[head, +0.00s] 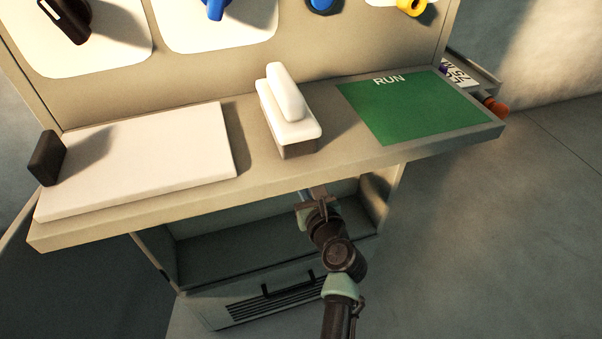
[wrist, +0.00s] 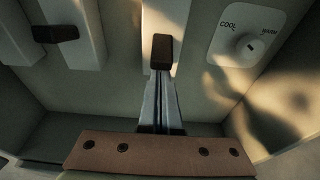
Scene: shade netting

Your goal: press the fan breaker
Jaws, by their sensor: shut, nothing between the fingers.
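In the wrist view, my gripper (wrist: 160,78) is shut and empty, with its long grey fingers reaching forward into the compartment under the shelf. Its tips are at the lower end of a dark toggle (wrist: 162,48) on a pale upright strip. I cannot tell whether they touch it. A second dark toggle (wrist: 56,33) sticks out sideways from another pale strip at the upper left. No label shows which breaker is the fan's. In the head view, the fingers (head: 311,191) go in below the shelf edge, which hides the tips and both toggles.
The shelf (head: 255,195) overhangs my arm. On it are a white board (head: 150,160), a white block-shaped piece (head: 288,110) and a green RUN panel (head: 415,110). A COOL/WARM dial (wrist: 250,46) is right of the toggle.

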